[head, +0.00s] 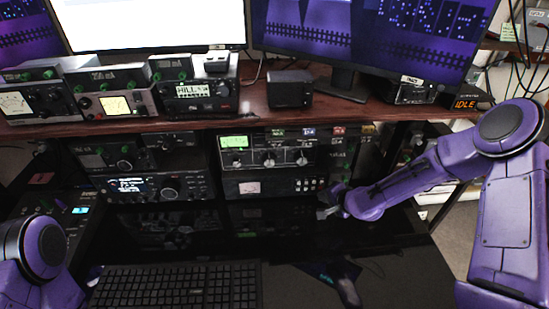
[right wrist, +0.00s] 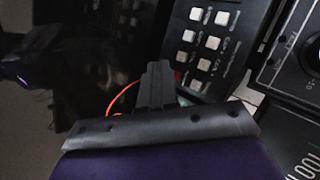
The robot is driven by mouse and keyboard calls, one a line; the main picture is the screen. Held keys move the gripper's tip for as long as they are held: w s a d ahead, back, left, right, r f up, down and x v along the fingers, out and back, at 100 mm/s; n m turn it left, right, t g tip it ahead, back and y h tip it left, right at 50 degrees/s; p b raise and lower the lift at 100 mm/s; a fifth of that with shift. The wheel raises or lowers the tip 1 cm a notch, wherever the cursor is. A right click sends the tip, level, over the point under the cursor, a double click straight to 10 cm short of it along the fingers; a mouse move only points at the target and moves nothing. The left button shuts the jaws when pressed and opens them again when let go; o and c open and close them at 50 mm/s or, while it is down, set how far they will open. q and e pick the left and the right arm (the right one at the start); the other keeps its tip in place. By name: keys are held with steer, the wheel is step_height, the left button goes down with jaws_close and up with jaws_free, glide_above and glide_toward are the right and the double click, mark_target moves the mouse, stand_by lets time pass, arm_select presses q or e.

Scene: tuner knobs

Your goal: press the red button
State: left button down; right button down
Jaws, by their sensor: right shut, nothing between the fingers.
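A button panel (right wrist: 208,45) with several pale square buttons fills the upper middle of the right wrist view. A small red button (right wrist: 178,75) shows at the panel's lower left edge, close beside the fingertips and partly hidden by them; I cannot tell whether they touch. My right gripper (right wrist: 158,66) is shut and empty. In the head view, my right gripper (head: 326,211) is in front of the lower rack unit (head: 275,187), just below and right of its small buttons (head: 306,184). My left arm enters at the lower left, its gripper out of view.
A radio unit with knobs (head: 268,152) sits above the button unit. Several meters and radios line the wooden shelf (head: 140,126) above. A keyboard (head: 175,287) lies on the dark desk in front. An orange curved line (right wrist: 120,98) shows beside the fingers.

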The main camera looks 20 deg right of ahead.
steer(key=shift+w, duration=0.1)
stand_by(0.4)
steer(key=shift+w+d, duration=0.1)
steer(key=shift+w, duration=0.25)
steer(key=shift+w, duration=0.1)
stand_by(0.3)
steer(key=shift+s, duration=0.55)
steer(key=shift+s+p, duration=0.15)
steer(key=shift+p, duration=0.15)
